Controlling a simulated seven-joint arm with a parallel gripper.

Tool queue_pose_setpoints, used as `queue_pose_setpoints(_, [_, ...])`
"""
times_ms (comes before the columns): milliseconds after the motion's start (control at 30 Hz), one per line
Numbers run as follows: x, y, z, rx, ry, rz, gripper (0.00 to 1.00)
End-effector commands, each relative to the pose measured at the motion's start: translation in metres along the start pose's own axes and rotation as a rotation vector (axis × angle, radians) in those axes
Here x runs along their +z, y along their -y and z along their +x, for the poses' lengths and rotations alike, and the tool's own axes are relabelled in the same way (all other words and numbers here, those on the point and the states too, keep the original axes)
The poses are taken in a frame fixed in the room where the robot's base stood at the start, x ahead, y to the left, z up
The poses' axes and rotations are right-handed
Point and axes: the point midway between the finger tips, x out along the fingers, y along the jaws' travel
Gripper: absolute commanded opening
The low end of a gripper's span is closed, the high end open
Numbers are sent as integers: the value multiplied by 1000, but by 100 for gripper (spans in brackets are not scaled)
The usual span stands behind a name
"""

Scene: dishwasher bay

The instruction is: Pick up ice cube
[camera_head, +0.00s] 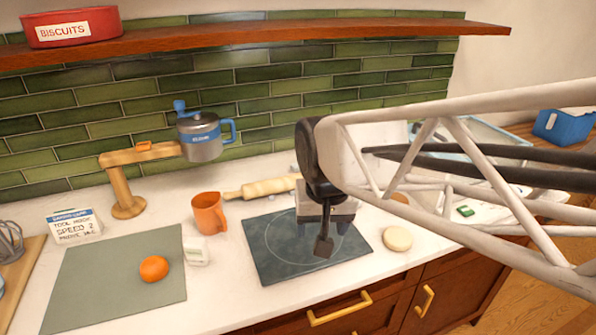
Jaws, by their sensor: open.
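A small pale, partly see-through block (196,252), which looks like the ice cube, sits on the white counter beside the right edge of the grey-green mat (88,285). My gripper (324,243) points down over the dark square slab (280,262), to the right of the block and well apart from it. The jaws are open, and nothing shows between them. My arm covers part of the counter behind and to the right.
An orange mug (209,213) stands just behind the block. An orange fruit (154,268) lies on the mat. A rolling pin (262,188) lies behind the slab, and a round pale object (397,239) sits to its right. A wooden stand (125,190) is at the back left.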

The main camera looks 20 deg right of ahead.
Motion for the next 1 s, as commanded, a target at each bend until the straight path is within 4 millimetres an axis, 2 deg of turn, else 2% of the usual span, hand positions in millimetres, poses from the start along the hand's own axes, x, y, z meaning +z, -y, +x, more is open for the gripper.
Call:
queue_pose_setpoints(100, [-31, -6, 7, 11, 19, 125, 66])
queue_pose_setpoints(467, [-121, -35, 39, 46, 63, 514, 66])
queue_pose_setpoints(767, [-190, -72, 79, 83, 94, 837, 66])
queue_pose_setpoints(1000, [-240, -111, 121, 118, 116, 1096, 66])
